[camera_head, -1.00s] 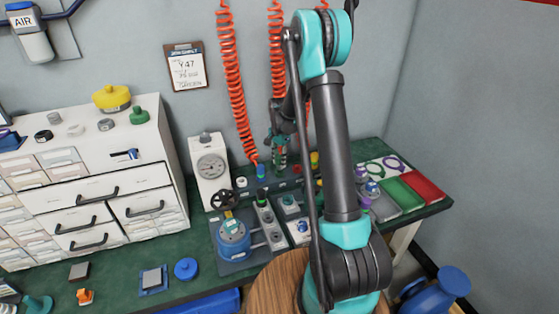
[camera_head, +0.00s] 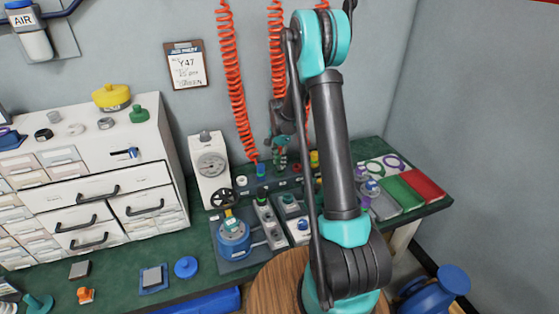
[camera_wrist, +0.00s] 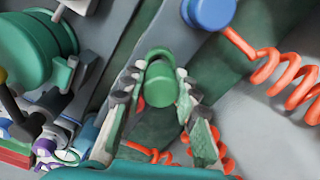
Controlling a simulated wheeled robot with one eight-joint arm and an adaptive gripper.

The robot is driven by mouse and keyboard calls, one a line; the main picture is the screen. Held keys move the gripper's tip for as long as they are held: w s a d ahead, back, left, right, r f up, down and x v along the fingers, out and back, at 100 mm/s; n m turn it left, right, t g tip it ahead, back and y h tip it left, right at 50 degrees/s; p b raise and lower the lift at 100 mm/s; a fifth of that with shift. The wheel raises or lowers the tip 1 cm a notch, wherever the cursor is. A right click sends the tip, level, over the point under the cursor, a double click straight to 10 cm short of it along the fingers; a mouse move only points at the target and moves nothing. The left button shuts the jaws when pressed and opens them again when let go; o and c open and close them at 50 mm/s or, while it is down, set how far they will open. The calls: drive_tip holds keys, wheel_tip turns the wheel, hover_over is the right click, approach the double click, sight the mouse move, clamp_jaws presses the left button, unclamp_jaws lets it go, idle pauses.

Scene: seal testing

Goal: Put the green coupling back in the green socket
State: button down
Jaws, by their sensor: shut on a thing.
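My gripper (camera_wrist: 160,100) is shut on the green coupling (camera_wrist: 159,86), a small green cylinder with a loop, held between the two padded fingers in the wrist view. In the head view my gripper (camera_head: 280,157) is at the back of the bench, between the blue fitting (camera_head: 260,170) and the yellow fitting (camera_head: 314,159). There the coupling is tiny and partly hidden by the fingers. I cannot make out the green socket, nor tell whether the coupling touches it.
Orange coiled hoses (camera_head: 233,90) hang by my gripper; one ends at a blue connector (camera_wrist: 208,12) close by in the wrist view. A white gauge box (camera_head: 210,168) and a blue pot (camera_head: 233,240) stand left. Green (camera_head: 400,194) and red (camera_head: 425,186) trays lie right.

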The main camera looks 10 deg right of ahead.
drive_tip(key=shift+f, duration=1)
drive_tip(key=c, duration=1.1)
unclamp_jaws()
drive_tip(key=shift+r, duration=0.1)
wheel_tip(320, 180, up, 12)
drive_tip(key=shift+f, duration=0.1)
